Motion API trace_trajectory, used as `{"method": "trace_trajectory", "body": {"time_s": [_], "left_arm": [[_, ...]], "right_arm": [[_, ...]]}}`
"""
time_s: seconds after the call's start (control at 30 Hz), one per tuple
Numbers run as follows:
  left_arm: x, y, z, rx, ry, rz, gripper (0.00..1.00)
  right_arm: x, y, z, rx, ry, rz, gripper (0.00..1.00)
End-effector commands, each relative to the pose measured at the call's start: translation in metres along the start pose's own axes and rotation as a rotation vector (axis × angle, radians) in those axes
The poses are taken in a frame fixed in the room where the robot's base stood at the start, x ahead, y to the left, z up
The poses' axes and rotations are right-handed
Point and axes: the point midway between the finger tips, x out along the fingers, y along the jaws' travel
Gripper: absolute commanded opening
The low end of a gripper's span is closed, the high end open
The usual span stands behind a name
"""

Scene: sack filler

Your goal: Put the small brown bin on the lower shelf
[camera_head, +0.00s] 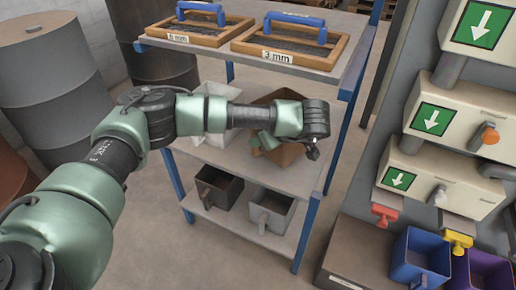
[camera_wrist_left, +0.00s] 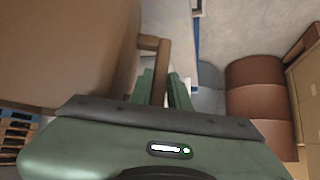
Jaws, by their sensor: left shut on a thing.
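A brown bin (camera_head: 286,154) is at the right part of the middle shelf (camera_head: 235,160), partly hidden behind my left arm. In the left wrist view, the green fingers of my left gripper (camera_wrist_left: 161,78) are shut on the handle of the brown bin (camera_wrist_left: 75,50), which fills the upper left. I cannot tell whether the bin touches the shelf. The lower shelf (camera_head: 236,221) holds a dark brown bin (camera_head: 218,187) on the left and a light grey bin (camera_head: 271,211) on the right. My right gripper is not in view.
A light bin (camera_head: 214,104) stands behind my arm on the middle shelf. Two framed sieves (camera_head: 285,45) with blue handles lie on the top shelf. Blue posts (camera_head: 306,232) edge the rack. Drums (camera_head: 50,85) stand left; a machine (camera_head: 455,120) and coloured bins (camera_head: 420,258) stand right.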

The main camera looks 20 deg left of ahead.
Motion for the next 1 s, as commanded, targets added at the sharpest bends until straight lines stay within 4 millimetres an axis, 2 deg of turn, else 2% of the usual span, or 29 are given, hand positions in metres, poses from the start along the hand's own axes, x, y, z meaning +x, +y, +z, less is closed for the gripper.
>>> {"method": "trace_trajectory", "body": {"time_s": [0.3, 0.67, 0.7, 0.77, 0.8, 1.0], "left_arm": [[0.025, 0.0, 0.025, -0.002, 0.001, 0.001, 0.0], [0.026, 0.0, 0.026, -0.003, 0.002, 0.002, 0.0], [0.028, -0.001, 0.028, 0.001, 0.0, 0.0, 0.21], [0.027, -0.001, 0.028, 0.001, 0.0, 0.0, 0.37], [0.027, -0.001, 0.028, 0.001, 0.0, 0.0, 0.4], [0.027, 0.0, 0.027, 0.001, 0.0, 0.0, 0.4]], "right_arm": [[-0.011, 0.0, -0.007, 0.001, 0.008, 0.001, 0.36], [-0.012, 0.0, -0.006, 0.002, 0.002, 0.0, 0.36], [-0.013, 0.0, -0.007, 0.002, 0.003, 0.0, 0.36], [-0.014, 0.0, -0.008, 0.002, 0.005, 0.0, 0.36], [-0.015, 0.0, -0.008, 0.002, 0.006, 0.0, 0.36], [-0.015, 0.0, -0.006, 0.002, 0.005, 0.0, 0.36]]}}
